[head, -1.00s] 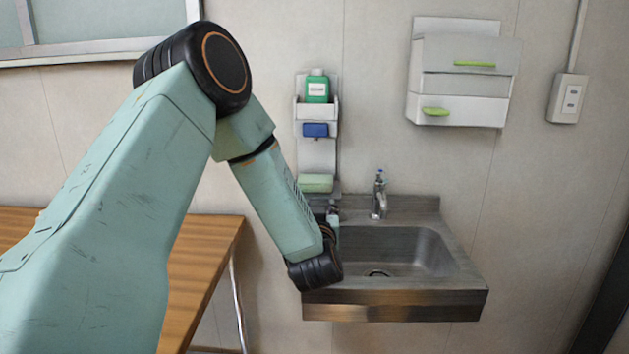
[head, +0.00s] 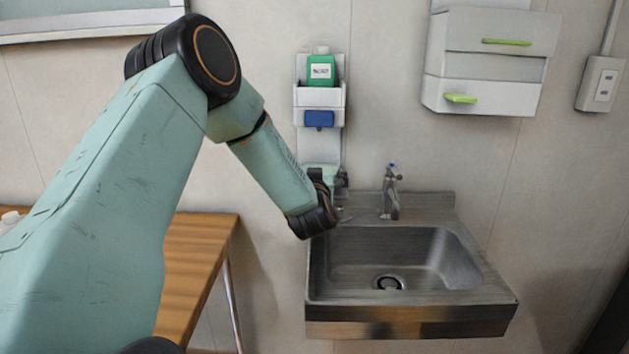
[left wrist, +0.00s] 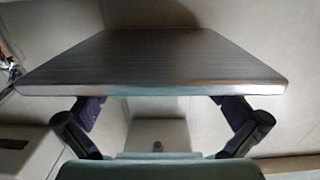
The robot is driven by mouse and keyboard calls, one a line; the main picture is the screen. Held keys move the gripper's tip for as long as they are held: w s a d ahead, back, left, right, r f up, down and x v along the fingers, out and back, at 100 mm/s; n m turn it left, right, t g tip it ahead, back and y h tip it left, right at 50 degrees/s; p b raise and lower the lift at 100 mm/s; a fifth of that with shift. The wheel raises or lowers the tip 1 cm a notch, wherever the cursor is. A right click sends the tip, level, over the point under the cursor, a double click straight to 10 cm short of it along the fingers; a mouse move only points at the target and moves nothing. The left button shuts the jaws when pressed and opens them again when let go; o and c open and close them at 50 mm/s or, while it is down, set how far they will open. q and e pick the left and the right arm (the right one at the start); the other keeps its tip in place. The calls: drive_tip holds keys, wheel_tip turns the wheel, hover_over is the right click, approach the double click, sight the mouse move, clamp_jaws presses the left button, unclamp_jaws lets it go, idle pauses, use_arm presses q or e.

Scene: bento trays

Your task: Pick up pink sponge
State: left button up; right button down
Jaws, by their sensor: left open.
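I see no pink sponge in either view. A pale green block (head: 320,174) sits at the foot of the white wall rack, partly hidden by my left wrist. My left gripper (left wrist: 165,135) is open in the left wrist view, with a dark finger on each side and nothing clearly held between them. In the head view, my left wrist is at the back left corner of the sink (head: 412,313), close to the pale green block, and it hides most of the gripper. My right gripper is in neither view.
The wall rack (head: 318,145) holds a green bottle (head: 321,71) and a blue item (head: 319,118). The tap (head: 391,192) stands right of my wrist. A white wall unit (head: 495,60) hangs at upper right. A wooden table (head: 195,262) is at left. The basin is empty.

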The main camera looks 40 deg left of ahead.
use_arm(q)
drive_tip(key=shift+s+a+r, duration=0.1)
drive_tip(key=shift+s, duration=0.05)
drive_tip(key=shift+w+d, duration=0.2)
drive_tip(key=shift+d, duration=0.05)
drive_tip(key=shift+w+d, duration=0.3)
drive_tip(key=shift+c, duration=1)
drive_tip(key=shift+s+a, duration=0.3)
drive_tip(key=shift+s, duration=0.1)
drive_tip(key=shift+c, duration=0.6)
drive_tip(key=shift+w+d, duration=0.2)
drive_tip(key=shift+s+a, duration=0.1)
